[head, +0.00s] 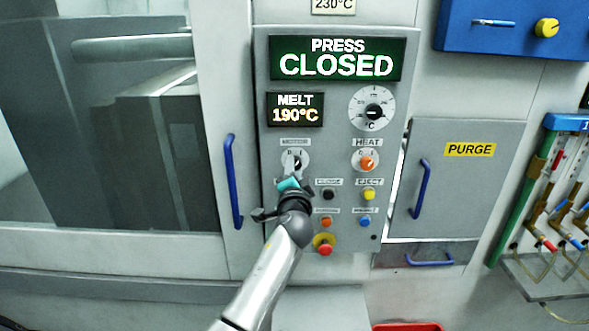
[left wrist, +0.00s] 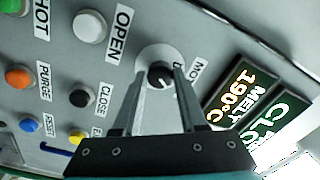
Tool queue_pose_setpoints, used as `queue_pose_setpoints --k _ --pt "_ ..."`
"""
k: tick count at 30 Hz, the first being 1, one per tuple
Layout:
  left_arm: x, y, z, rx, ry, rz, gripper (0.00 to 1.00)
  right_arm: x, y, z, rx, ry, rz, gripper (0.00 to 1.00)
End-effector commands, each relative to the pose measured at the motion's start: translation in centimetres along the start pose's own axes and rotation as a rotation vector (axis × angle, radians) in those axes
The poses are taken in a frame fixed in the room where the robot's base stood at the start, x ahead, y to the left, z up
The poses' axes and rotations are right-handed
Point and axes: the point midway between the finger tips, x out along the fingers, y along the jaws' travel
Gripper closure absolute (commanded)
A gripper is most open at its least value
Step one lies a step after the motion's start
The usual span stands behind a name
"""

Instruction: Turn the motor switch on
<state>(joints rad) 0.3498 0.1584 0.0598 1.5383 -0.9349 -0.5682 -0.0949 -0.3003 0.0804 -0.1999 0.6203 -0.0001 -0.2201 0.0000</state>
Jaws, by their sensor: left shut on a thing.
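The motor switch (head: 295,160) is a small dark rotary knob on a white round plate, under the MOTOR label on the grey control panel. In the left wrist view the black knob (left wrist: 160,74) sits between my two fingertips. My left gripper (head: 293,172) reaches up to it from below and is shut on the knob. The plate carries 0 and I marks above the knob. Which mark the knob points to is hard to tell, as my fingers partly hide it. My right gripper is not in view.
The panel shows PRESS CLOSED (head: 336,59) and MELT 190°C (head: 295,109). The orange HEAT knob (head: 366,161) is to the right. Several push buttons and a red emergency stop (head: 325,247) lie below. Blue door handles (head: 233,182) flank the panel.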

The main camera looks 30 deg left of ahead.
Motion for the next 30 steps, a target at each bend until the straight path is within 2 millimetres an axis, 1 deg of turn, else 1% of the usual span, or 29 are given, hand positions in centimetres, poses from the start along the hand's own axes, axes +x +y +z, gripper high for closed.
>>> queue_pose_setpoints --k 1,11,12,19,26,30 --pt "0.05 -0.24 -0.16 0.006 0.005 -0.005 1.0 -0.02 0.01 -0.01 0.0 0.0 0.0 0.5" --pt "0.05 -0.25 -0.16 0.007 0.005 -0.005 1.0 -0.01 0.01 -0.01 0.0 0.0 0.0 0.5" --pt "0.05 -0.25 -0.16 0.007 0.005 -0.005 0.54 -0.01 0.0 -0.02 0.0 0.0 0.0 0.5" --pt "0.03 -0.13 -0.08 0.005 0.002 -0.003 0.29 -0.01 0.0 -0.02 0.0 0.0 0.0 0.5" --pt "-0.01 -0.04 -0.04 0.004 0.001 -0.001 0.29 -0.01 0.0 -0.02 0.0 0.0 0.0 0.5" --pt "-0.5 0.06 -0.02 0.004 0.001 0.0 0.29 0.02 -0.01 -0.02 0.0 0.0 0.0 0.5"
